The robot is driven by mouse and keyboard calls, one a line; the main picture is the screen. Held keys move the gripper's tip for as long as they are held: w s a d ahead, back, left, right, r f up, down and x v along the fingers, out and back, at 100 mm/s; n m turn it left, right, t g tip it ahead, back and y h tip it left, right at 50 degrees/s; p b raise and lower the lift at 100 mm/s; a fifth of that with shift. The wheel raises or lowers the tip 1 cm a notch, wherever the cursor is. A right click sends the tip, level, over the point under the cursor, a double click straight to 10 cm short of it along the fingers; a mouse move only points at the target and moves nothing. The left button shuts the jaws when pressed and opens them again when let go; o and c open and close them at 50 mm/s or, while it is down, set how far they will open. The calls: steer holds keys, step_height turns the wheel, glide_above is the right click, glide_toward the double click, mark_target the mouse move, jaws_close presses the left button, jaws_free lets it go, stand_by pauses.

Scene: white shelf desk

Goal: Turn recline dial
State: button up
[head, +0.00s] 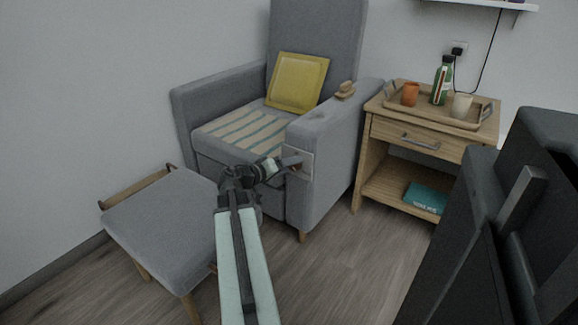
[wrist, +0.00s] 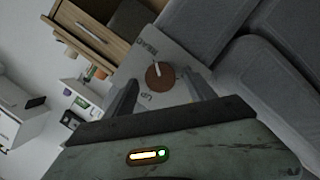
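The recline dial (wrist: 160,76) is a round brown knob with a pale pointer line, set on a light panel (wrist: 183,62) with lettering. In the head view the panel (head: 306,162) is on the front of the grey armchair's right-hand armrest, and my gripper mostly hides the dial. My gripper (head: 288,164) reaches the panel from the left. In the wrist view my gripper (wrist: 160,92) is open, its two dark fingers spread on either side of the dial. Gaps show between the fingers and the dial, so it does not look gripped.
The grey armchair (head: 318,30) holds a yellow cushion (head: 298,82). A grey footstool (head: 165,220) stands at the left, close to my arm. A wooden side table (head: 383,132) with a tray (head: 431,112), cups and a bottle stands right of the chair. Some floor (head: 330,255) is clear in front.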

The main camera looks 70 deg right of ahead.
steer(key=p+v, duration=0.1)
steer(key=v, duration=0.6)
steer(key=shift+w+a+p, duration=0.2)
steer(key=shift+a+p, duration=0.15)
steer(key=shift+p, duration=0.05)
steer(key=shift+w+r, duration=0.1)
